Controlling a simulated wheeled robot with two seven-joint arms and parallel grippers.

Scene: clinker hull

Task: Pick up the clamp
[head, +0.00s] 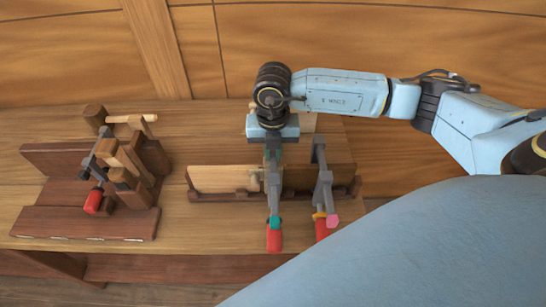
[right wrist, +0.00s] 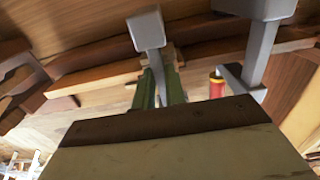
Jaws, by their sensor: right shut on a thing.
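The clamp (head: 274,222) with a teal collar and red handle is in the middle of the bench in the head view, its handle toward the front edge. My right gripper (head: 272,158) comes down on its upper grey part and is shut on it. In the right wrist view, a grey clamp part (right wrist: 148,32) shows by the green fingers of the right gripper (right wrist: 160,85). The exact contact is partly hidden. I cannot tell whether the clamp is clear of the boards. My left gripper is not in view.
A second clamp (head: 324,190) with a yellow collar stands close to the right. Pale and dark boards (head: 222,179) lie behind the held clamp. A dark wooden jig (head: 85,222) with another red-handled clamp (head: 93,201) is on the left. The bench (head: 180,215) is bare between them.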

